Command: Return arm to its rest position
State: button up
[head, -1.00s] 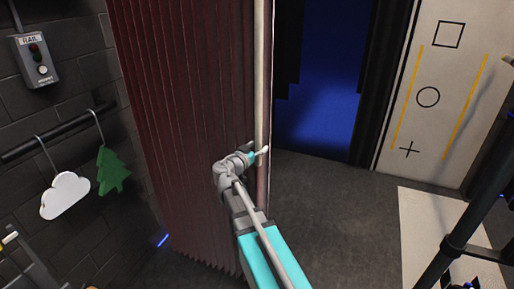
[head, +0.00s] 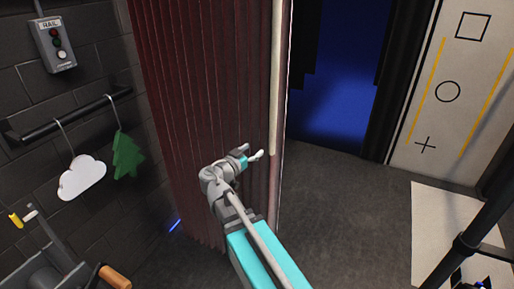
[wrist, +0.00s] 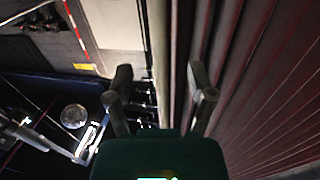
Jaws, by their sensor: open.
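My gripper (head: 250,153) is at the end of my outstretched turquoise and grey arm, in the middle of the head view. In the wrist view, the two fingers (wrist: 160,75) stand apart, with the curtain (wrist: 270,90) filling the right side. I cannot tell whether a finger touches the curtain.
A switch box (head: 54,45) hangs above. A crank device (head: 60,265) stands lower left. A marked white panel (head: 465,95) is at right. Open floor (head: 340,200) lies right of the curtain.

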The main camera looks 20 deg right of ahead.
jog(key=shift+s+a, duration=0.1)
jog(key=shift+a, duration=0.05)
dwell(0.5)
jog(key=s+d+f+n+g+y, duration=0.2)
jog(key=s+f+n+g+y, duration=0.35)
jog(key=f, duration=0.65)
jog(key=s+a+f+n+g+y, duration=0.4)
jog(key=s+a+f+n+y, duration=0.1)
jog(key=s+a+y, duration=0.3)
jog(key=shift+s+a+f+n+y, duration=0.15)
jog(key=shift+s+f+n+y, duration=0.2)
jog(key=shift+s+f+y, duration=0.45)
jog(key=shift+g, duration=0.25)
